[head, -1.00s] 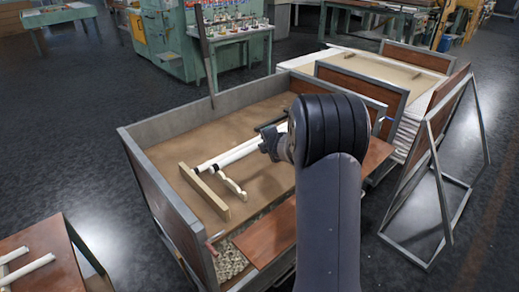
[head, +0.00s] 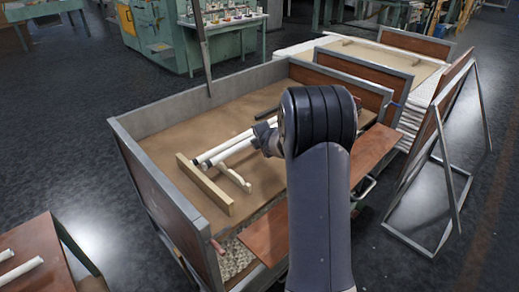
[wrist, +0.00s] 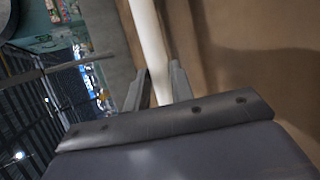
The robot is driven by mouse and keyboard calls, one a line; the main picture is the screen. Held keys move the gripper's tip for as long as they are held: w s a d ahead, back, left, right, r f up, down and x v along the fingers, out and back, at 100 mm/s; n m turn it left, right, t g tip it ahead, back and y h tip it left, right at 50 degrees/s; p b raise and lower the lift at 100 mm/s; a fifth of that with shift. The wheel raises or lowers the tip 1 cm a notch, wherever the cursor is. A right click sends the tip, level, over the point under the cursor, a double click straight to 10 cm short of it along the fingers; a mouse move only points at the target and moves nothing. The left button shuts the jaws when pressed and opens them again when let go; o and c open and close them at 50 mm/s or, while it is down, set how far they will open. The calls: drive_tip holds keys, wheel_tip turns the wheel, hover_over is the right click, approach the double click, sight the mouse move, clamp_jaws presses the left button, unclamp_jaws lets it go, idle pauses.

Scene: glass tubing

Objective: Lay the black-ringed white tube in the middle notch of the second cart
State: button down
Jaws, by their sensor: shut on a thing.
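My gripper (wrist: 158,88) is shut on a white tube (wrist: 148,40) in the wrist view; no black ring shows on that stretch. In the head view my gripper (head: 268,137) is partly hidden by my arm, over the large cart (head: 148,120). Two white tubes lie side by side there: a farther one (head: 225,146) and a nearer one (head: 231,151). Dark bands show near their left ends. The nearer tube seems to be the held one. A pale notched piece (head: 234,178) is just below it; I cannot tell whether they touch.
A plain wooden rail (head: 204,186) stands left of the notched piece. A dark upright post (head: 201,50) rises at the cart's far side. A table with white tubes (head: 22,270) is at lower left. A metal frame (head: 440,180) stands at right. Another cart (head: 390,66) is behind.

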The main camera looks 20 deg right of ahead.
drive_tip(key=shift+f+b, duration=1.2)
drive_tip(key=shift+f, duration=0.5)
drive_tip(key=shift+f+b, duration=0.5)
drive_tip(key=shift+f, duration=0.05)
drive_tip(key=c, duration=1.2)
unclamp_jaws()
drive_tip(key=shift+r+p, duration=0.6)
drive_tip(key=p+v, duration=0.1)
drive_tip(key=v, duration=1.1)
drive_tip(key=shift+p, duration=0.3)
